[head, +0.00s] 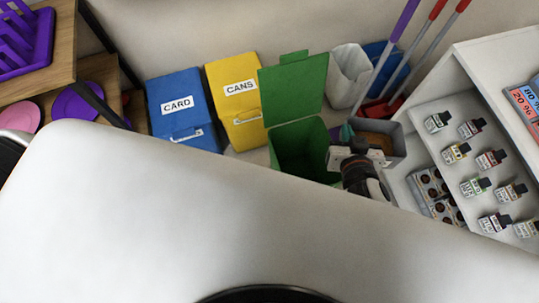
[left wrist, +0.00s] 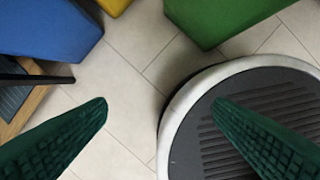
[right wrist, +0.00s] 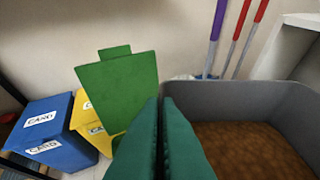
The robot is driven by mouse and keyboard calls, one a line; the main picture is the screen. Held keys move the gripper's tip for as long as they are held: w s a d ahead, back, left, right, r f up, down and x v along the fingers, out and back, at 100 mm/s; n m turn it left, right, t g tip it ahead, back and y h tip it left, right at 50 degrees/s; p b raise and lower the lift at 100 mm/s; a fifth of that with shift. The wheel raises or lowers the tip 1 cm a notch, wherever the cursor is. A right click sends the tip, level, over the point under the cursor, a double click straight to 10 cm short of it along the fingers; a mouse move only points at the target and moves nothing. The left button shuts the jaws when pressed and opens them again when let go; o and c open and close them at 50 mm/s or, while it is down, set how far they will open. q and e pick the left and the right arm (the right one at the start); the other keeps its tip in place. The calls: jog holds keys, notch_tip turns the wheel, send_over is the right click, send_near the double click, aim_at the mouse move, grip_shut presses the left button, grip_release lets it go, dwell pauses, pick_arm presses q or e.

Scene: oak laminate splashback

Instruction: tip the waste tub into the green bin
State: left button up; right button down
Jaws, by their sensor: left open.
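The waste tub (head: 399,137) is grey with brown waste in it, just right of the green bin in the head view. In the right wrist view the tub (right wrist: 240,100) fills the right side, and the waste lies over its floor. My right gripper (head: 347,132) is closed on the tub's left wall; the fingers partly hide the grip. The green bin (head: 298,145) stands with its lid (head: 292,88) raised and its inside dark. The lid also shows in the right wrist view (right wrist: 120,85). My left gripper (left wrist: 160,103) is open and empty above the floor.
A blue CARD bin (head: 178,112) and a yellow CANS bin (head: 235,100) stand left of the green bin. A white bin (head: 350,75) and mop handles (head: 402,22) are behind. A white shelf (head: 420,110) with small bottles stands right.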

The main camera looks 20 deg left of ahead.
pick_arm(q)
jog(key=w+r+t+b, duration=0.1)
jog(key=w+r+b, duration=0.55)
jog(key=b, duration=0.85)
jog(key=shift+s+d+f+p, duration=0.15)
jog(key=shift+f+p, duration=0.25)
jog(key=shift+f, duration=0.6)
jog(key=shift+s+d+f+p, duration=0.15)
jog(key=shift+f+p, duration=0.25)
jog(key=shift+f, duration=0.55)
pick_arm(e)
jog(key=s+a+f+n+g+y, duration=0.1)
jog(key=s+a+f, duration=0.2)
jog(key=a+f, duration=0.2)
jog(key=s+a+f+n+g+y, duration=0.1)
jog(key=s+a+f, duration=0.3)
jog(key=f, duration=0.7)
jog(key=s+a+f+n+g+y, duration=0.1)
jog(key=s+a+f+y, duration=0.1)
jog(key=s+a+f, duration=0.2)
jog(key=shift+s+a+f+g, duration=0.2)
jog(key=shift+a+f+g, duration=0.2)
jog(key=shift+a+f, duration=1.55)
